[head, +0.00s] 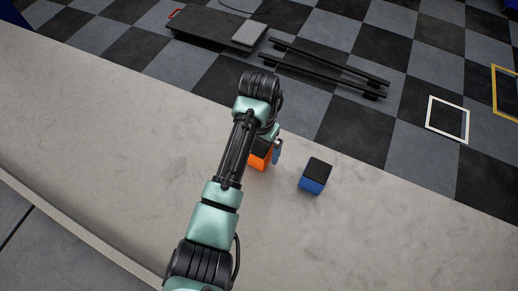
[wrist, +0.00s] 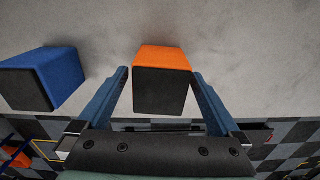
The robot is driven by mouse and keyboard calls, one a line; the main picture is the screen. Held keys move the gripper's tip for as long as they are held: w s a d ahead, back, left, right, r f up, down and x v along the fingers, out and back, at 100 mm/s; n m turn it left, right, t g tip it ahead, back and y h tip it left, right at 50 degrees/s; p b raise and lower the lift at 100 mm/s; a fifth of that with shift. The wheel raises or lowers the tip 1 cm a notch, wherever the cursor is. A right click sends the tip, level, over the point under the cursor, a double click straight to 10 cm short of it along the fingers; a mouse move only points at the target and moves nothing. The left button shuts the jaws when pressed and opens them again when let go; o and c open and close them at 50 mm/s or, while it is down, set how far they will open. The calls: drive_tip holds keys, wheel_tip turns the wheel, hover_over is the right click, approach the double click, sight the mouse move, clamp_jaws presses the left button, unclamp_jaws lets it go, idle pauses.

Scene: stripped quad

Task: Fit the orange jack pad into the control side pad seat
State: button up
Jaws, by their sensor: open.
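The orange jack pad (wrist: 162,60) is a block with orange sides and a black face. It stands on the pale grey ledge, and in the head view its orange side (head: 259,161) shows partly behind my arm. My gripper (wrist: 162,75) is open, with one blue finger on each side of the orange pad. A narrow gap shows between the pad and each finger in the wrist view. In the head view my gripper (head: 273,145) is mostly hidden by my own arm. I cannot make out the control side pad seat for certain in either view.
A blue block with a black top (head: 315,177) stands on the ledge (head: 400,225) right of the orange pad. Beyond the ledge's edge is a checkered floor with black rails (head: 328,70), a dark flat board (head: 205,27), a white frame (head: 448,118) and a yellow frame (head: 506,92).

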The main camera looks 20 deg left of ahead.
clamp_jaws()
idle(0.5)
drive_tip(key=shift+r, duration=0.1)
